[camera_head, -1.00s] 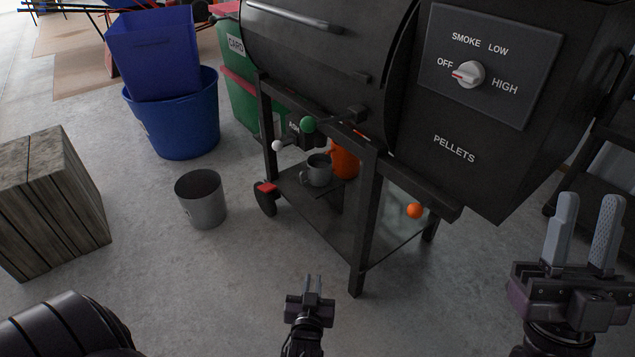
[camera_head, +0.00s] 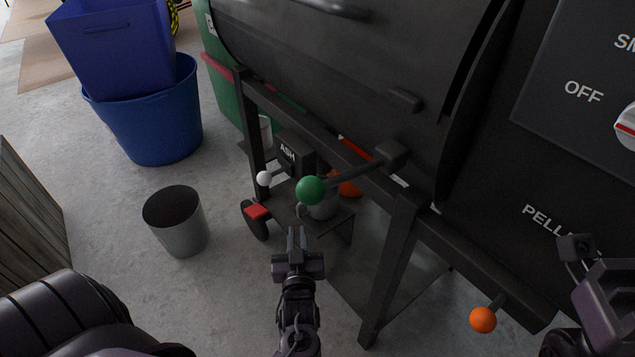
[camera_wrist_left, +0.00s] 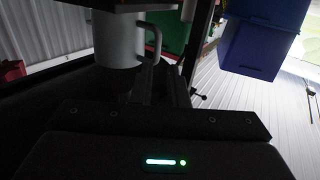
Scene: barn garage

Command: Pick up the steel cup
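The steel cup (camera_head: 323,211) is a grey mug on the low shelf under the grill. In the head view the green ball and a black bar partly hide it, and its handle faces left. The cup (camera_wrist_left: 117,40) shows large in the left wrist view, with its handle towards the fingers. My left gripper (camera_head: 297,235) is just in front of the shelf, below and left of the cup. Its two fingers (camera_wrist_left: 160,82) are apart with nothing clearly between them; they look close to the handle, and I cannot tell whether they touch. My right gripper (camera_head: 600,300) is partly cut off at the right edge.
The black grill (camera_head: 340,70) overhangs the shelf. A grill leg (camera_head: 392,265), a green ball knob (camera_head: 310,190) and an orange ball (camera_head: 483,319) are close by. A grey bucket (camera_head: 176,222) and blue tubs (camera_head: 150,125) stand left.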

